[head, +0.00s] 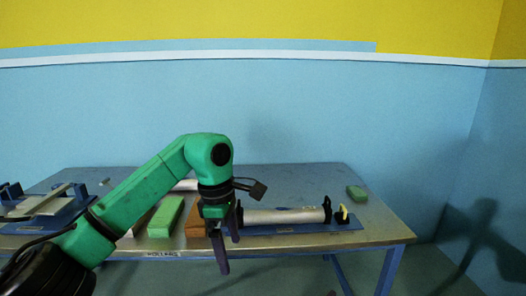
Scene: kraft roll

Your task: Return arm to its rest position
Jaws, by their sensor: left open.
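My left arm is green and comes in from the lower left. Its left gripper (228,243) has dark purple fingers pointing down at the front edge of the table, in front of the work area. It is open, and I see nothing between its fingers. My right gripper does not show in the head view.
A blue-framed table (385,234) holds a silver roll (285,216) on a blue stand, a green block (166,217), an orange-brown block (196,222) and a small green block (356,192). Another blue fixture (45,204) stands at left. The table's back strip looks clear.

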